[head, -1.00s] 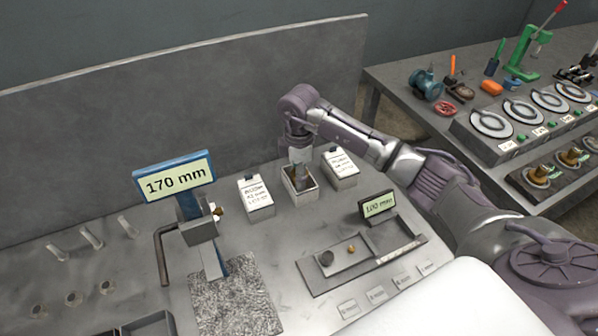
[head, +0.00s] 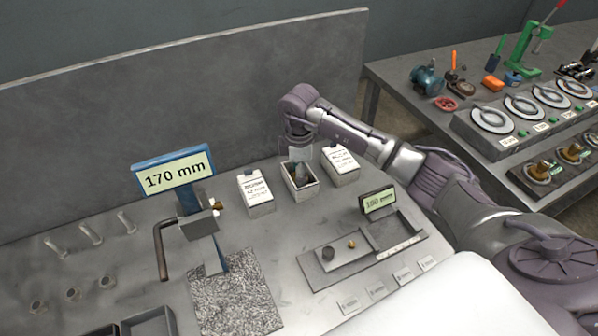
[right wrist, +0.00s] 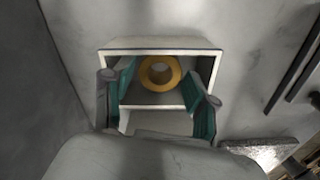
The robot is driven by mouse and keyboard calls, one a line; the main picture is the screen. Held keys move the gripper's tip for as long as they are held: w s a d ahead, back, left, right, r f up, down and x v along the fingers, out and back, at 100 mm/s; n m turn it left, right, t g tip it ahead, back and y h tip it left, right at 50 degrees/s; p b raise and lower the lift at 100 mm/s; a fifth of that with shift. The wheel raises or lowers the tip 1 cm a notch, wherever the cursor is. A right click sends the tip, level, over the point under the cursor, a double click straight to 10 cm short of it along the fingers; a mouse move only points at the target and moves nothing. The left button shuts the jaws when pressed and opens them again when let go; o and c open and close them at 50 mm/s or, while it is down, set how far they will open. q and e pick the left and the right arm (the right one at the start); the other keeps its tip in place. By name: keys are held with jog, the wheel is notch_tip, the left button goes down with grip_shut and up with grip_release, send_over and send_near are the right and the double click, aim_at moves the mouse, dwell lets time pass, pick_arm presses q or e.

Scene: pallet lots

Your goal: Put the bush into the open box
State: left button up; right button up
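The open box (head: 304,193) is a small white carton standing between two closed boxes in the head view. It also shows in the right wrist view (right wrist: 189,95), where I look down into its dark inside. The bush (right wrist: 145,78) is a bronze ring inside the open box, near the far wall, with its round hole facing the camera. My right gripper (head: 299,174) is above the open box, fingertips at its mouth. In the right wrist view its teal-padded fingers (right wrist: 162,98) are spread apart, with nothing held between them. My left gripper is in no view.
Closed labelled boxes stand close on the left (head: 257,196) and right (head: 340,168) of the open box. A gauge with a 170 mm display (head: 174,175) stands left. A grey tray (head: 330,268) with a 100 mm display lies in front. A second bench is at the right.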

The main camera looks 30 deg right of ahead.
jog(key=shift+r, duration=0.2)
notch_tip(320, 180, up, 13)
jog(key=b, duration=0.1)
dwell(0.4)
